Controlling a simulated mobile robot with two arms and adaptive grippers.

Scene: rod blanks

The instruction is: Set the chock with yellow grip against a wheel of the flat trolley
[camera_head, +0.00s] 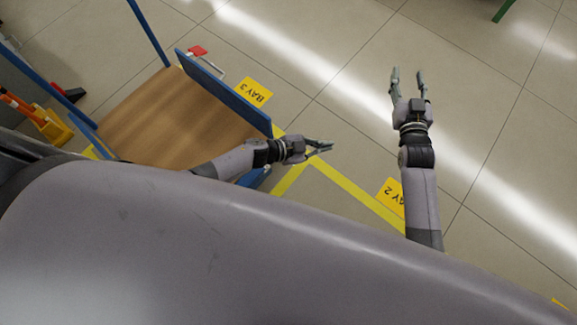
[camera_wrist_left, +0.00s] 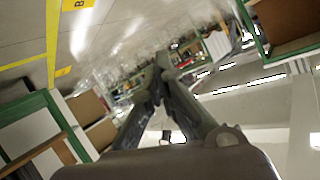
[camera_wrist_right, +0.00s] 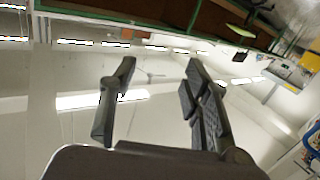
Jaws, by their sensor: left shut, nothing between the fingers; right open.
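The flat trolley (camera_head: 180,115) has a wooden deck and blue frame and stands at the left in the head view. Its wheels are mostly hidden. I cannot make out a chock with a yellow grip in any view. My left gripper (camera_head: 328,147) is shut and empty, just past the trolley's right corner and above the floor. Its closed fingers also show in the left wrist view (camera_wrist_left: 163,68). My right gripper (camera_head: 407,75) is open and empty over bare floor, further right. Its spread fingers show in the right wrist view (camera_wrist_right: 158,90).
A red object (camera_head: 197,51) lies by the trolley's far edge, and a red and black one (camera_head: 68,92) lies to its left. A yellow and orange object (camera_head: 50,126) stands at the far left. Yellow "BAY 3" (camera_head: 253,92) and "BAY 2" (camera_head: 392,194) floor labels show. Floor at right is clear.

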